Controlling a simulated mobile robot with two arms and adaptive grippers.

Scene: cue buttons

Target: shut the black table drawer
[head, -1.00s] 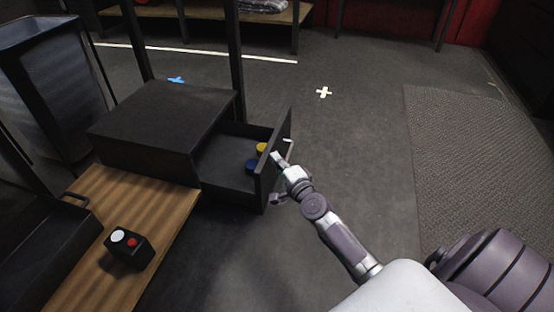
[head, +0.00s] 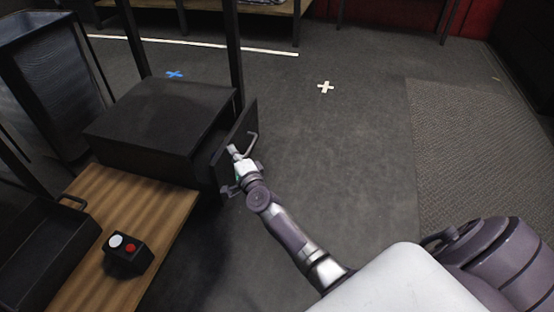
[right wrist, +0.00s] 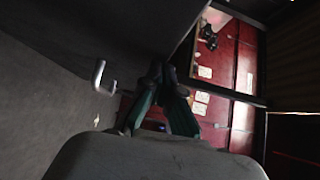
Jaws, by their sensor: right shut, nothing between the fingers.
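The drawer's inside is mostly hidden. My left gripper is out of view.
A wooden tabletop (head: 150,200) carries a black box with a white and a red button (head: 128,252). A black tray (head: 45,255) is at the left. A mesh bin (head: 55,85) stands behind. The floor right of the drawer is clear.

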